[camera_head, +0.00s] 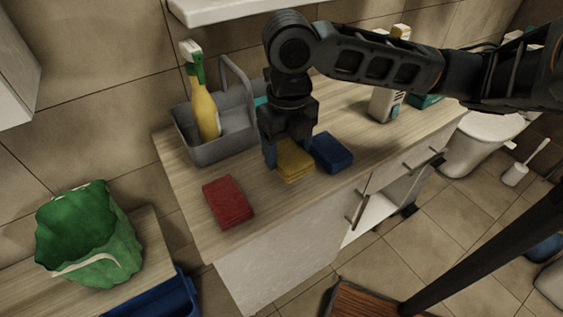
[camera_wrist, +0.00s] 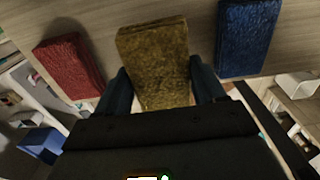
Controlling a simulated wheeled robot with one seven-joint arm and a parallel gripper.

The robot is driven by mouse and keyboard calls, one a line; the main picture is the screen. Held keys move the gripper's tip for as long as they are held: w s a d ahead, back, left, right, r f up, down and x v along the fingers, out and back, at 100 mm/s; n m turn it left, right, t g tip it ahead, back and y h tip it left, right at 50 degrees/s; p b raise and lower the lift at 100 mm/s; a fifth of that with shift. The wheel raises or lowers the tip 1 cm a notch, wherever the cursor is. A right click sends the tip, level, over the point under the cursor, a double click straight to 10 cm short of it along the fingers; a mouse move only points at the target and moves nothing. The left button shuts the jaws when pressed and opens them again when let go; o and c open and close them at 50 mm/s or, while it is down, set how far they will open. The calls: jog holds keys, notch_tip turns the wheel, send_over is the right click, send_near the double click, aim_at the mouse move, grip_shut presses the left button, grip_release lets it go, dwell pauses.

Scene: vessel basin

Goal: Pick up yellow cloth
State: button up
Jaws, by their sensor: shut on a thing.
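The yellow cloth (camera_head: 294,161) is a folded block on the wooden counter, between a red cloth and a blue cloth. In the wrist view the yellow cloth (camera_wrist: 154,60) sits between my two fingers. My gripper (camera_head: 288,158) points down at the cloth and is shut on it, with a finger on either side; it also shows in the wrist view (camera_wrist: 155,88). The head view does not clearly show whether the cloth is touching the counter. The far finger is partly hidden in the head view.
The red cloth (camera_head: 228,202) lies to the left and the blue cloth (camera_head: 332,153) close on the right. A grey caddy (camera_head: 222,147) with a yellow spray bottle (camera_head: 204,108) stands behind. A green bag (camera_head: 95,245) is at lower left.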

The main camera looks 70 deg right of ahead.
jog(key=s+d+r+b, duration=0.1)
jog(key=s+d+r, duration=0.5)
jog(key=d, duration=0.2)
jog(key=shift+s+d, duration=0.15)
jog(key=shift+r, duration=0.1)
